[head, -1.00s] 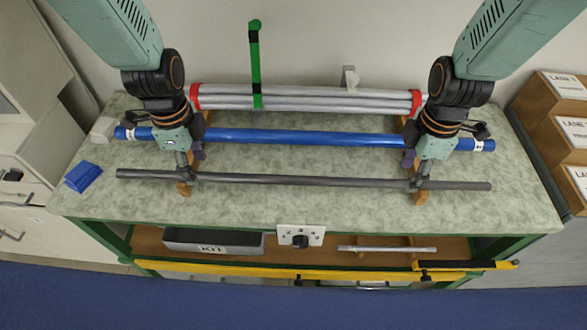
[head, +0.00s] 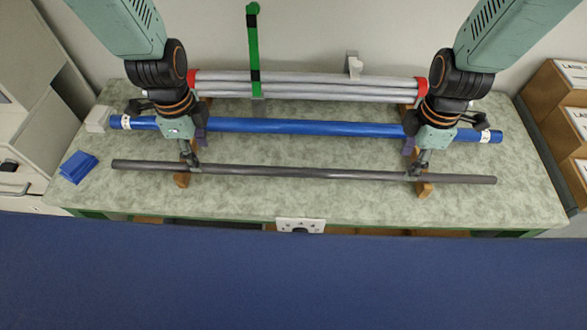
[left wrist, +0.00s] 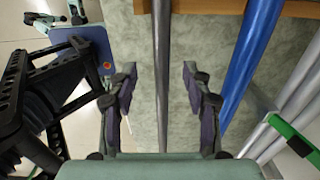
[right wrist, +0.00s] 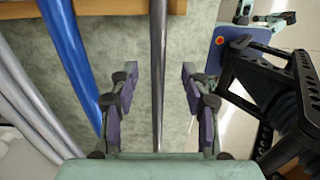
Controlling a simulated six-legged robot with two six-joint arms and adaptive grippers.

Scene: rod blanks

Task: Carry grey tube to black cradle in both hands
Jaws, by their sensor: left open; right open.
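The grey tube (head: 300,173) lies left to right along the front of the bench, resting on wooden supports. My left gripper (head: 190,158) is over its left part, and my right gripper (head: 416,165) is over its right part. In the left wrist view the grey tube (left wrist: 162,50) runs between the spread fingers of my left gripper (left wrist: 160,92). In the right wrist view the grey tube (right wrist: 158,50) runs between the spread fingers of my right gripper (right wrist: 158,92). Both grippers are open. I cannot make out a black cradle in these views.
A blue tube (head: 300,126) lies just behind the grey one. Silver tubes (head: 310,87) with red ends lie behind that, near a green upright strap (head: 254,50). Boxes (head: 565,110) stand at the right.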

